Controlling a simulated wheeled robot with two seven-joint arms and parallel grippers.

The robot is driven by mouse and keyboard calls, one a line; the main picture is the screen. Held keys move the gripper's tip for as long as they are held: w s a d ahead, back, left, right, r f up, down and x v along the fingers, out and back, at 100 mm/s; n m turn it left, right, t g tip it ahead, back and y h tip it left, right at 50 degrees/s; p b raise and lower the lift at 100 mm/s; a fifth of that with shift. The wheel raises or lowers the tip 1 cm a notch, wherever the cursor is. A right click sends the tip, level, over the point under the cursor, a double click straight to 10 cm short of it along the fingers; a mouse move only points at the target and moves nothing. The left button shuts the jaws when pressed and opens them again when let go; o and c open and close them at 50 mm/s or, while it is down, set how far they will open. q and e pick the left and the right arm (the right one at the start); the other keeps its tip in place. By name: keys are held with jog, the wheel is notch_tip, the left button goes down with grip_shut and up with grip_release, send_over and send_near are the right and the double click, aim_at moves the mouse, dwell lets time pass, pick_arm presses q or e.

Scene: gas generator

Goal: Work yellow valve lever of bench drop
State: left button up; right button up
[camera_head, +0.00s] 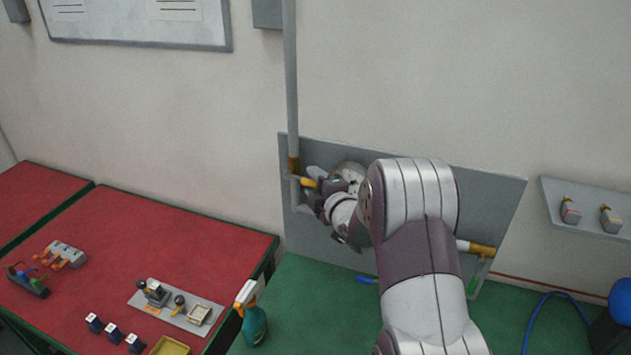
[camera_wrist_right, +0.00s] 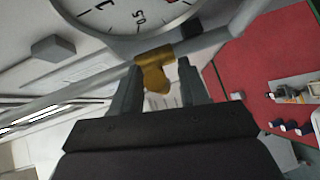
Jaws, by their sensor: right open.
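The yellow valve lever (camera_head: 308,182) sticks out from the pipe drop at the left end of the grey wall panel (camera_head: 300,230). A brass-yellow valve part (camera_wrist_right: 155,70) shows in the right wrist view on a grey pipe, between my finger tips. My right gripper (camera_wrist_right: 160,82) is open, with one finger on each side of this part. A gap shows by the right-hand finger; contact on the other side is unclear. In the head view my right gripper (camera_head: 319,192) is at the lever, partly hidden by my own wrist. My left gripper is not in view.
A round gauge (camera_wrist_right: 135,12) sits close above the fingers in the right wrist view. A green bench (camera_head: 290,310) lies below the panel, with a spray bottle (camera_head: 253,322) at its left. Another yellow-ended pipe fitting (camera_head: 482,250) is at the panel's right.

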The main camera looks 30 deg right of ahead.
jog(key=shift+a, duration=0.1)
jog(key=shift+c, duration=0.2)
grip_shut()
